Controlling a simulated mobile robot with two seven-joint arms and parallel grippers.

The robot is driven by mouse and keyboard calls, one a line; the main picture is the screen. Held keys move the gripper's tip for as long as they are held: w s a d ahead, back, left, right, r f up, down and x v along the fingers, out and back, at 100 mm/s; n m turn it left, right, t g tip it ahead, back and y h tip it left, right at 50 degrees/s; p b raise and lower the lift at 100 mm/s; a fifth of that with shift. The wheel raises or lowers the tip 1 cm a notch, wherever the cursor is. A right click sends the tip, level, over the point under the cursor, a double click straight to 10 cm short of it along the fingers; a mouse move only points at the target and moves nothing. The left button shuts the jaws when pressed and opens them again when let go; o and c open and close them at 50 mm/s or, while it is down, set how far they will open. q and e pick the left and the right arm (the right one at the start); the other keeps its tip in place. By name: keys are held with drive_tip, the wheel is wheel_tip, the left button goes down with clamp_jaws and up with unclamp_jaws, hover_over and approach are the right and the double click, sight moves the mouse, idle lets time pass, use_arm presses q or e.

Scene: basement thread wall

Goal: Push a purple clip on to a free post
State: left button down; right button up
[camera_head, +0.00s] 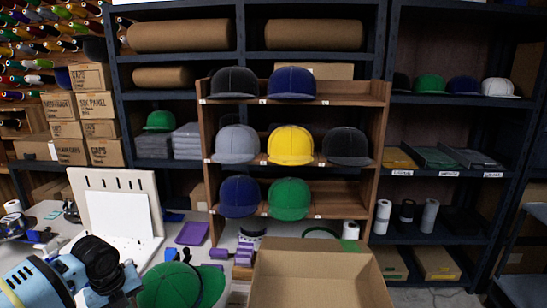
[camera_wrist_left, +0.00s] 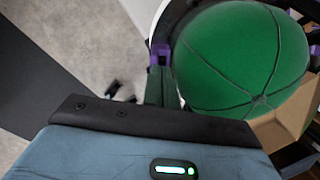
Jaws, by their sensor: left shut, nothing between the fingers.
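I cannot tell which are clips, and I cannot make out a free post. My left gripper (camera_head: 128,283) is low at the left, beside a green cap (camera_head: 182,286). In the left wrist view the gripper (camera_wrist_left: 159,72) is shut, close against the left side of the green cap (camera_wrist_left: 240,60). Something purple (camera_wrist_left: 160,50) shows at its tips. My right gripper is not in view.
A pale slotted board (camera_head: 130,183) and a purple tray (camera_head: 191,233) are on the table. An open cardboard box (camera_head: 318,247) stands front centre. A wooden rack (camera_head: 203,165) with several caps stands behind, before dark shelves. Stacked cartons (camera_head: 72,152) are at the left.

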use_arm(q)
drive_tip(key=shift+w+f, duration=0.1)
drive_tip(key=shift+f, duration=0.35)
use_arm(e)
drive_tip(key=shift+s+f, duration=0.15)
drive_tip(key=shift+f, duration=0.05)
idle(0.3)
use_arm(q)
drive_tip(key=shift+r, duration=0.15)
drive_tip(key=shift+r+p, duration=0.45)
drive_tip(key=shift+r, duration=0.5)
drive_tip(key=r+p, duration=0.1)
drive_tip(key=r, duration=0.1)
drive_tip(key=s+r+p, duration=0.1)
drive_tip(key=r, duration=0.1)
drive_tip(key=shift+s+r, duration=0.1)
drive_tip(key=shift+r, duration=0.3)
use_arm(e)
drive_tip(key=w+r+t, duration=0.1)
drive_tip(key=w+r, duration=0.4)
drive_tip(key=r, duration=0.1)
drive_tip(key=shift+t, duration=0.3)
use_arm(q)
drive_tip(key=shift+f, duration=0.15)
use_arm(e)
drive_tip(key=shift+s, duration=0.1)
